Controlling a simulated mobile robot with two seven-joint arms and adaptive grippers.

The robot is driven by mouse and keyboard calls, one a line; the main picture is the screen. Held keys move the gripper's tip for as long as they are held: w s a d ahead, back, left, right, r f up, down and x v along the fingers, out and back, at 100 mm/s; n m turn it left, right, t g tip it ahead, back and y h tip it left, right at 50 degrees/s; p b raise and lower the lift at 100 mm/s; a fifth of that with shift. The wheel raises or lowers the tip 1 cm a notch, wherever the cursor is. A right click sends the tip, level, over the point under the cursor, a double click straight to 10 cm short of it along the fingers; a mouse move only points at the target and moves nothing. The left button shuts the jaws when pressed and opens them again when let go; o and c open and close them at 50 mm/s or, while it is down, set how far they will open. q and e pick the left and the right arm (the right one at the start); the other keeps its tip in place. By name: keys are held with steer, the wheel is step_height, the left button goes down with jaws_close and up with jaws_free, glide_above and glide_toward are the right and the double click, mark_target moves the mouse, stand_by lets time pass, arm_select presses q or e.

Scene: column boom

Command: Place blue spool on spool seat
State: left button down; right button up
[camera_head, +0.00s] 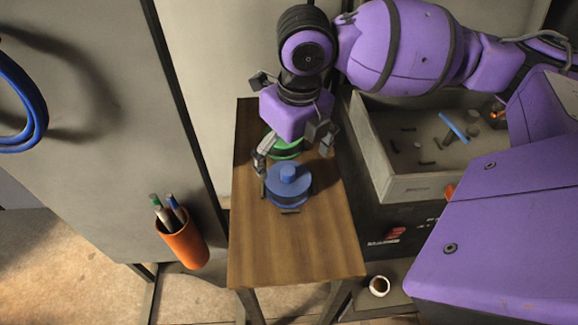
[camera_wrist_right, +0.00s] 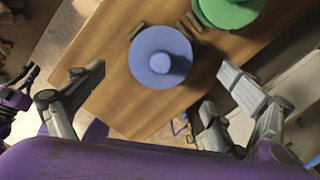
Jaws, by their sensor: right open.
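The blue spool (camera_head: 288,187), a round disc with a raised hub, stands upright on the wooden table. It also shows in the right wrist view (camera_wrist_right: 160,57). A green spool (camera_head: 284,152) is behind it, partly hidden under my gripper; it shows at the top of the wrist view (camera_wrist_right: 226,8). Small dark blocks sit at the edges of both spools; I cannot tell whether they belong to the spool seat. My right gripper (camera_head: 294,152) is open and empty above the spools, its fingers spread to either side of the blue spool in the wrist view. My left gripper is not in view.
The front of the wooden table (camera_head: 290,255) is clear. A grey bin (camera_head: 425,188) with loose parts stands to the right. An orange cup (camera_head: 185,245) with pens is at the left. A small cup (camera_head: 379,286) is at lower right. A blue coil (camera_head: 28,105) hangs at left.

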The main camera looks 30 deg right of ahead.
mark_target(292, 183)
step_height(292, 183, up, 6)
steer(key=shift+s+r+p, duration=0.15)
steer(key=shift+s+p, duration=0.25)
